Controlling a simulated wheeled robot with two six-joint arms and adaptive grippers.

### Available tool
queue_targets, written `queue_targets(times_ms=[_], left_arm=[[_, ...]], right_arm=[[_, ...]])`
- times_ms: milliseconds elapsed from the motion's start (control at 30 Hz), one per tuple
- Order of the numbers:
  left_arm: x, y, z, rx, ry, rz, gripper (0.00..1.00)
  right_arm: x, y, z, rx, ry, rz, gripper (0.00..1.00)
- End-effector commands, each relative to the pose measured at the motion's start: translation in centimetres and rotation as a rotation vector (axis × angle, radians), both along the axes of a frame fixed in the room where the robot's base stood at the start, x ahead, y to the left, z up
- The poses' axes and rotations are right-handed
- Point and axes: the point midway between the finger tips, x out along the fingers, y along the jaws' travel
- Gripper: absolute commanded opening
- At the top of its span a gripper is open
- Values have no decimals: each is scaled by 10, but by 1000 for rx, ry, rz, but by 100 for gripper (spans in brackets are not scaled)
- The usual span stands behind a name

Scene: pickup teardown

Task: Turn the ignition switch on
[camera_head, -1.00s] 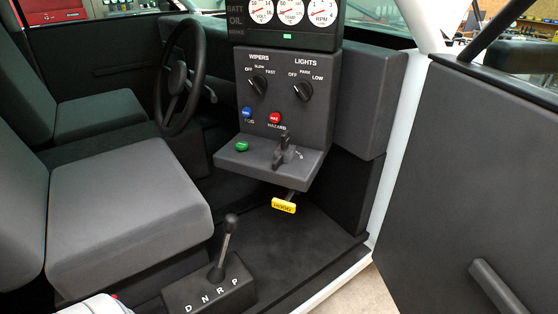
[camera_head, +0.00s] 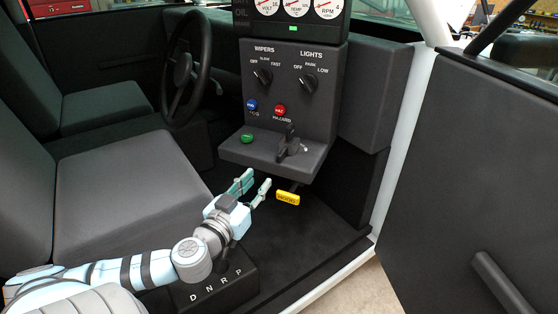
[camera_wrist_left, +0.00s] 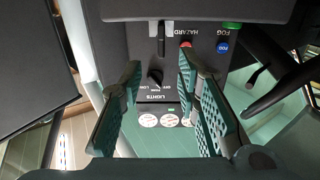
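A dark ignition switch with an upright black grip (camera_head: 289,141) stands on the grey ledge (camera_head: 245,155) of the dash console, right of a green button. In the left wrist view, which is upside down, the dark grip (camera_wrist_left: 161,40) shows at top centre, beyond and between the fingers. My left gripper (camera_head: 255,190) is below and left of the ledge, fingers apart and empty, pointing up toward the console. Its fingers also show spread in the left wrist view (camera_wrist_left: 160,75). It touches nothing that I can see. My right gripper is not in view.
A yellow hood pull (camera_head: 287,198) hangs below the ledge, close to the left fingertips. A green button (camera_head: 247,139), wiper knob (camera_head: 263,76), lights knob (camera_head: 309,83) and steering wheel (camera_head: 186,70) are near. The gear selector (camera_head: 215,290) is partly behind my arm. The open door (camera_head: 470,190) stands right.

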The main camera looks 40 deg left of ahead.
Motion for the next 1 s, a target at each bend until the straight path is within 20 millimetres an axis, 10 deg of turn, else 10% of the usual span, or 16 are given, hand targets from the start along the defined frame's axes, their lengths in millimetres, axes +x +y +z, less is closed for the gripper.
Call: queue_targets(times_ms=[500,900,1000], left_arm=[[118,29,-1,-8,0,6,30],[130,31,-2,-5,2,4,30],[130,31,-2,-5,2,4,16]], right_arm=[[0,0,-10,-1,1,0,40],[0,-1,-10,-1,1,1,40],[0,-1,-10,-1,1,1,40]])
